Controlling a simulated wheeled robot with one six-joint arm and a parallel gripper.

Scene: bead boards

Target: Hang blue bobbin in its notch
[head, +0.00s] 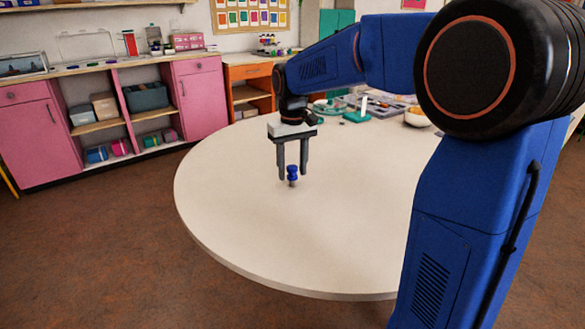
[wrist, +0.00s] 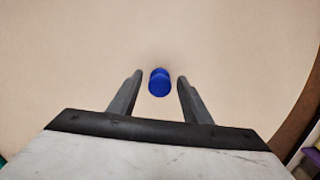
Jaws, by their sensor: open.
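The blue bobbin (head: 292,173) stands upright on the round pale table (head: 240,210), toward its left part. In the wrist view the bobbin (wrist: 159,82) shows from above, between my two fingers and near their tips. My gripper (head: 293,176) points down over the bobbin with a finger on each side. The fingers are open, with a gap between each finger (wrist: 158,76) and the bobbin. No notch for the bobbin can be made out in either view.
Toward the back of the table are a green stand with a white post (head: 356,114), a grey tray (head: 378,102) with small items and an orange bowl (head: 416,117). The table's front and left are clear. Pink cabinets (head: 200,97) stand behind.

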